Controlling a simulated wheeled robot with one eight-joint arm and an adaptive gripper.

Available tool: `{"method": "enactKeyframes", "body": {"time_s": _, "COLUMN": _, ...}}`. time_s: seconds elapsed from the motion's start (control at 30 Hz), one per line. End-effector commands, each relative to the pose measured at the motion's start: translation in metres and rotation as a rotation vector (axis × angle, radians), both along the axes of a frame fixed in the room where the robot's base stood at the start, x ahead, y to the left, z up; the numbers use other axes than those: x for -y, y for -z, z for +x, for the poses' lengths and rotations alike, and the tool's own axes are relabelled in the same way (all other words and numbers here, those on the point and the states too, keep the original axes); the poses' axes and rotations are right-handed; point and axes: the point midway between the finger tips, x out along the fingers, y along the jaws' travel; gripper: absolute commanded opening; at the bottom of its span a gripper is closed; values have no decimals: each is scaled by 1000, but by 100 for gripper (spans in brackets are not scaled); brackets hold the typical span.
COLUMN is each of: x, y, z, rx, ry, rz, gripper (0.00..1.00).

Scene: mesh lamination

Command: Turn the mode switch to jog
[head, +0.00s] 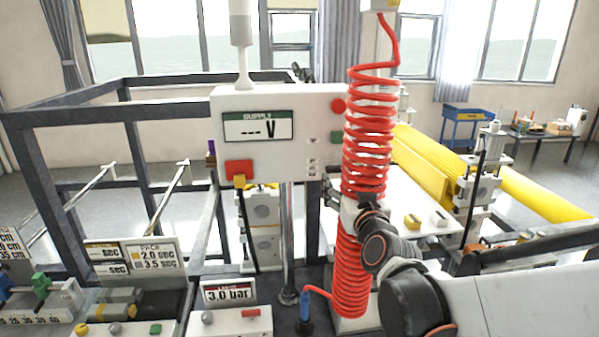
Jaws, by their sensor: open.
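A white control box (270,110) hangs at the centre, with a "SUPPLY" display (258,126) reading "--- V". On its face are a red button (338,105), a green button (336,137), small labelled marks (312,163) and a red block with a yellow handle (239,168). I cannot make out a switch marked jog; the box's right part is behind the coiled red hose. My arm reaches in from the lower right. My gripper (362,206) is open, small and partly hidden at the hose, below the box's right edge. It holds nothing that I can see.
The coiled red hose (368,130) hangs before the box. A bench at lower left carries a "3.0 bar" panel (229,292) and small knobs (208,317). A dark frame (60,200) stands left. Yellow rolls (540,192) and a white table (430,212) lie right.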

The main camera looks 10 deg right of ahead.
Motion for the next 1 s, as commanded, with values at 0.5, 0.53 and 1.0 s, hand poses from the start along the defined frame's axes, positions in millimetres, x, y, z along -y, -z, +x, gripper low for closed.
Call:
{"method": "enactKeyframes", "body": {"time_s": 0.5, "x": 0, "y": 0, "z": 69, "rx": 0, "ry": 0, "rz": 0, "gripper": 72}}
{"method": "enactKeyframes", "body": {"time_s": 0.53, "x": 0, "y": 0, "z": 70, "rx": -1, "ry": 0, "rz": 0, "gripper": 72}}
{"method": "enactKeyframes", "body": {"time_s": 1.0, "x": 0, "y": 0, "z": 72, "rx": -1, "ry": 0, "rz": 0, "gripper": 35}}
